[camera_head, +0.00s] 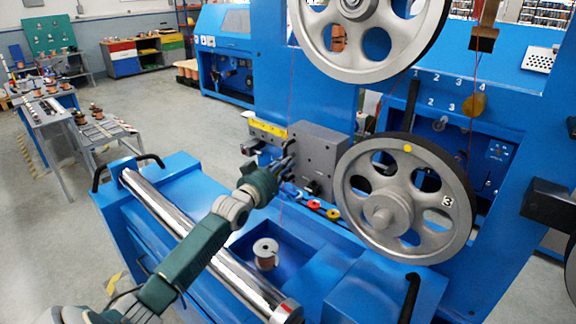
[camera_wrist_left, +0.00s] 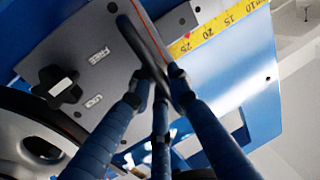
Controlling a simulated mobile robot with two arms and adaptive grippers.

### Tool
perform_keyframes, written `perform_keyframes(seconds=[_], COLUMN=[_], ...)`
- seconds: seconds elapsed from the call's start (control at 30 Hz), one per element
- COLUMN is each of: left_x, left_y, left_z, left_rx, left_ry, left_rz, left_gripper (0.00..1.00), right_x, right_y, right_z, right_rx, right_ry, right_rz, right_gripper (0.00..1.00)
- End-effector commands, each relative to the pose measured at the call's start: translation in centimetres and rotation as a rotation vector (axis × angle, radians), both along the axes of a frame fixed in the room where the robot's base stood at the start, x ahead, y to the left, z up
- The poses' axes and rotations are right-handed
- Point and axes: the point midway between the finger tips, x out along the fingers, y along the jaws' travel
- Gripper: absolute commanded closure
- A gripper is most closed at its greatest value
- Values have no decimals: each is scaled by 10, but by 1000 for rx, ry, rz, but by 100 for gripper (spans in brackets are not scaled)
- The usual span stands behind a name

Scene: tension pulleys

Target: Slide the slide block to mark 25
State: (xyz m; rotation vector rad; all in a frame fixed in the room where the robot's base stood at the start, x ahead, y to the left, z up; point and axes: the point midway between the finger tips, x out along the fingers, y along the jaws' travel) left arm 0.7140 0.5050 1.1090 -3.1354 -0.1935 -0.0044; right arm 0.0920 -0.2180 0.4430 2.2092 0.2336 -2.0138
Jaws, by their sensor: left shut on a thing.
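The grey slide block (camera_head: 318,155) sits on the blue machine frame, left of the lower pulley wheel. In the left wrist view the slide block (camera_wrist_left: 100,45) shows a dark bar handle (camera_wrist_left: 140,40) and a black star knob (camera_wrist_left: 58,86) beside a FREE label. My left gripper (camera_head: 285,172) is at the block's near left side. In the wrist view its blue fingers (camera_wrist_left: 162,92) are closed around the handle's end. A yellow scale (camera_wrist_left: 222,28) runs beside the block; a small red pointer lies at its edge close to the 25. My right gripper is not seen.
A large lower pulley wheel (camera_head: 402,200) stands right of the block, with an upper wheel (camera_head: 365,30) above. A copper-coloured spool (camera_head: 265,254) sits in the blue tray below my left arm. A chrome roller (camera_head: 200,240) lies along the front.

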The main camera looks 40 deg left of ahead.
Motion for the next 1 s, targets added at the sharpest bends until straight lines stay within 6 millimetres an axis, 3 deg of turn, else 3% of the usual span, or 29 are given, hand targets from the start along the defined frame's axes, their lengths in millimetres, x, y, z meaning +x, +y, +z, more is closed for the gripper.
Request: perform_keyframes(seconds=[0.03,0.07,0.13,0.33,0.57,1.0], left_x=[0,0,0,0,-12,-99], left_y=[-5,-5,-5,-4,-6,-18], left_z=[-3,-3,-3,-3,-4,-3], left_rx=[-3,-3,-2,-2,-2,0], left_ry=[5,6,6,6,7,7], left_rz=[-7,-7,-7,-6,-6,-7], left_gripper=[100,77,67,67,67,67], right_x=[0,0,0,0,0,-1], right_y=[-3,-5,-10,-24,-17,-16], right_z=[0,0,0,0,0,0], right_rx=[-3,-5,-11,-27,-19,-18], right_ry=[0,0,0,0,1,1], right_rz=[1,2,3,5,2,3], right_gripper=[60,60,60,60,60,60])
